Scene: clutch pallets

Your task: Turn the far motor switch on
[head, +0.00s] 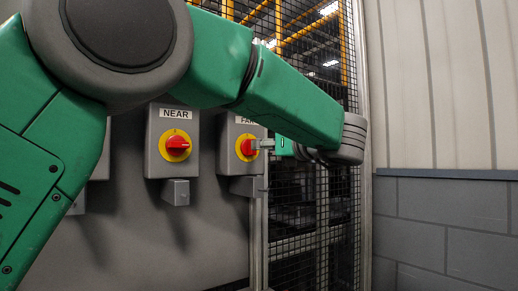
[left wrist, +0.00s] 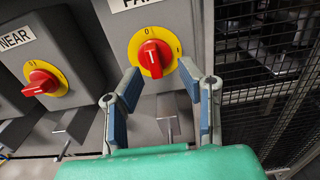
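The far switch (head: 247,148) is a red knob on a yellow disc, on a grey box with a partly covered "FAR" label. In the left wrist view the far switch's red knob (left wrist: 154,58) has its handle roughly upright in the picture. My left gripper (head: 263,144) reaches it from the right in the head view. In the left wrist view my left gripper (left wrist: 158,74) is open, with one blue-padded finger on each side of the knob's lower part. I cannot tell whether either finger touches it. My right gripper is in neither view.
The near switch (head: 177,146), labelled "NEAR", is on a similar box to the left; its handle lies level in the head view. Grey blocks (head: 176,192) stick out below the boxes. A black mesh fence (head: 310,215) stands to the right, close to my left arm.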

